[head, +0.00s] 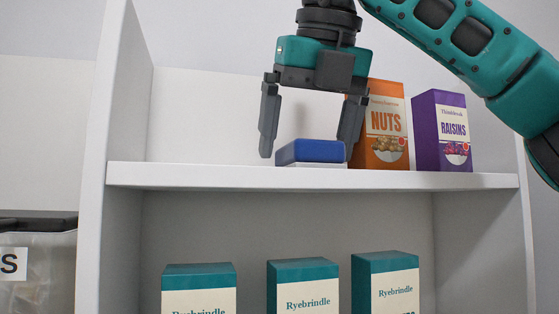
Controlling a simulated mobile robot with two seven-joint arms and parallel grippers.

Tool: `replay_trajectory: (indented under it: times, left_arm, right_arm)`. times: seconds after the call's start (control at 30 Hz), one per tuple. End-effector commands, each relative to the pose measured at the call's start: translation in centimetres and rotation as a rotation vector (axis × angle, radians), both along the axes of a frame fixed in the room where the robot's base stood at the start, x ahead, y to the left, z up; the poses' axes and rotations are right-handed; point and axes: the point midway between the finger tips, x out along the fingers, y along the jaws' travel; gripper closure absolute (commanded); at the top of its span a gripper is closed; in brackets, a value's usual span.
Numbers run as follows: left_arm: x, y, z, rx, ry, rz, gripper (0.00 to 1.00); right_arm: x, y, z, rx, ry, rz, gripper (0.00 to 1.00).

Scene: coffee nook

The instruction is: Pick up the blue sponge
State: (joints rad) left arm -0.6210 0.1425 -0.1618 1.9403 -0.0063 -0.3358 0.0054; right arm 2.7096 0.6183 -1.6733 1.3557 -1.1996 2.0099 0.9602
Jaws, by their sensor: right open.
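The blue sponge (311,151) lies flat on the upper shelf board, with a blue top and a pale lower layer, near the front edge. My right gripper (308,150) comes down from above and is open. One finger is to the left of the sponge with a small gap. The other finger is at the sponge's right end; I cannot tell whether it touches. My left gripper is not in view.
An orange nuts box (386,124) stands close behind and right of the right finger. A purple raisins box (441,131) is farther right. The white shelf (220,176) has an upright panel at left; the board between them is clear. Teal-topped Ryebrindle boxes (302,290) stand below.

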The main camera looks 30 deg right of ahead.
Motion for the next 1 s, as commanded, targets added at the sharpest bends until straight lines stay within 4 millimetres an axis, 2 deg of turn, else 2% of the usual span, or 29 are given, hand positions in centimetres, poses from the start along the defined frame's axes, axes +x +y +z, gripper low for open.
replay_trajectory:
  times: [0.1,0.37,0.9,1.0]
  left_arm:
    - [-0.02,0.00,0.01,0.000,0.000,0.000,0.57]
    - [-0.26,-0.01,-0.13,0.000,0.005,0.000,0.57]
    - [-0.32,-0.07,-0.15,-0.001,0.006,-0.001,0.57]
    - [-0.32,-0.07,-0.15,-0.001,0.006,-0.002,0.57]
  right_arm:
    - [-0.10,-0.62,-0.54,0.001,-0.001,-0.008,0.06]
    - [-0.09,-0.71,-0.64,0.000,-0.001,-0.009,0.07]
    - [-0.08,-0.69,-0.62,0.000,-0.001,-0.009,0.59]
    - [-0.08,-0.68,-0.61,0.000,-0.001,-0.009,0.66]
